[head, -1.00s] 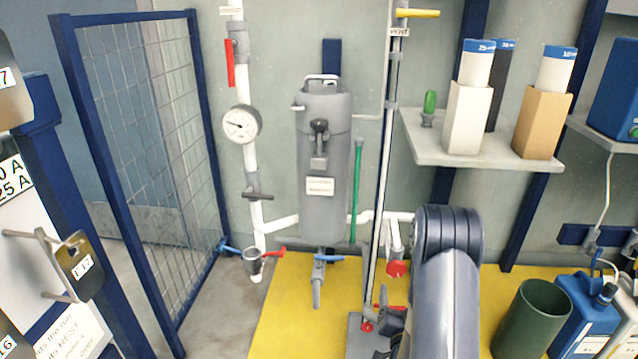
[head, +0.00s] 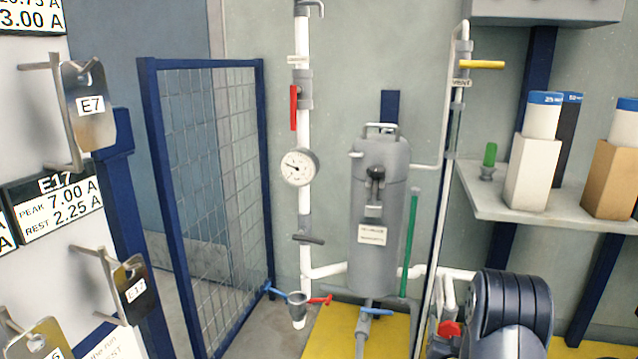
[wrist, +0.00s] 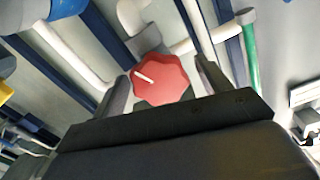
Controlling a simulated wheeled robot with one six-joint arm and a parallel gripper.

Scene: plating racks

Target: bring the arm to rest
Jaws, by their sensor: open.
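My arm rises at the lower right of the head view, seen as a dark grey ribbed link; my gripper is hidden in that view. In the wrist view my gripper (wrist: 160,85) is open, its two dark fingers apart with nothing held between them. A red octagonal knob (wrist: 160,79) with a white pointer line shows beyond and between the fingers; I cannot tell the exact gap. A red knob (head: 449,328) also shows in the head view, low on the white pipework beside my arm.
A grey canister (head: 379,220) and a pressure gauge (head: 299,167) stand on the wall pipework. A blue mesh gate (head: 215,190) is left of them. Metal plates on hooks, such as E7 (head: 90,115), hang at left. A shelf (head: 560,215) with boxed tubes is at right.

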